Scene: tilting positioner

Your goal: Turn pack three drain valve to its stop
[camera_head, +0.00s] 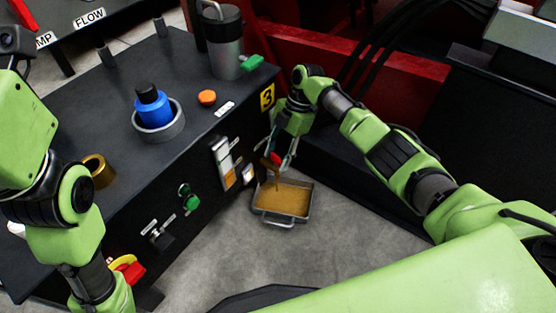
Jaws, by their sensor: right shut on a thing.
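The pack with the yellow "3" label (267,96) is a dark cabinet at the left and centre. Its red drain valve handle (275,159) sits low on the front face, near the right corner. My right gripper (284,155) comes down from above and is shut on the handle; its fingers partly hide the valve. Brown fluid (277,181) runs from the valve into a grey metal drain tray (287,222) on the floor. Brown fluid covers the tray bottom. My left arm shows at the left edge, but its gripper is not in view.
The front face carries a sight gauge (223,160), a green knob (189,197) and a red and yellow switch (127,268). A blue-and-black cap (153,104) and a silver canister (223,50) stand on top. Red framework (310,50) is behind my right arm. Grey floor surrounds the tray.

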